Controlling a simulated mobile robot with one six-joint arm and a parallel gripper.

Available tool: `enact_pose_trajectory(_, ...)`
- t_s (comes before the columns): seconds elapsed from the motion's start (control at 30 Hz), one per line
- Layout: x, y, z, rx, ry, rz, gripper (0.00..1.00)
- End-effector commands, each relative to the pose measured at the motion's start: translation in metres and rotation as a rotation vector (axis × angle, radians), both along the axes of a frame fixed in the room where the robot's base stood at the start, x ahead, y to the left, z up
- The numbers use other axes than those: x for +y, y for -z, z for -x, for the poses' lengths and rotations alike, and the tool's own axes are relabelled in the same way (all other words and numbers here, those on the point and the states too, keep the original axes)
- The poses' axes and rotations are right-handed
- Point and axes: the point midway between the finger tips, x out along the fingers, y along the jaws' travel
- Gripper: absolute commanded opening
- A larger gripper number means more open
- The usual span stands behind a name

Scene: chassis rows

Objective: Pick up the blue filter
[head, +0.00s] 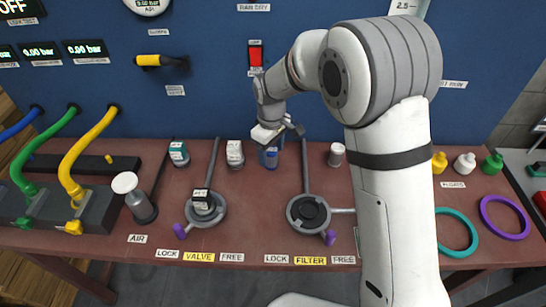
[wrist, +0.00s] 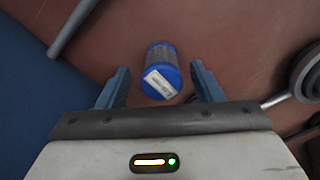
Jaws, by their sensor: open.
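The blue filter (wrist: 161,72) is a short cylinder with blue ends and a label on its top, standing on the red-brown bench in the wrist view. My gripper (wrist: 160,82) is open, with one blue finger on each side of the filter and a visible gap to each. In the head view the filter (head: 270,160) is low under my gripper (head: 279,132), its upper part partly hidden by the gripper.
Small jars with teal (head: 179,153) and white (head: 235,153) labels stand left of the filter; a white-capped jar (head: 336,154) stands right. A round filter housing (head: 308,211) and a valve (head: 205,208) lie nearer the front. The blue panel (head: 215,100) rises behind.

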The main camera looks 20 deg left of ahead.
Motion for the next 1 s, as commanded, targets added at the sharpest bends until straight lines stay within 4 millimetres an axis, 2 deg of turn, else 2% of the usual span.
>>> enact_pose_trajectory(0.13,0.0004,0.0146,0.0005,0.0,-0.001,0.0,0.6)
enact_pose_trajectory(0.37,0.0006,0.0164,0.0005,0.0,-0.001,-0.001,0.6)
enact_pose_trajectory(0.9,0.0011,0.0162,0.0008,0.0,-0.001,-0.001,0.17)
enact_pose_trajectory(1.0,0.0012,0.0161,0.0008,-0.001,-0.001,-0.001,0.12)
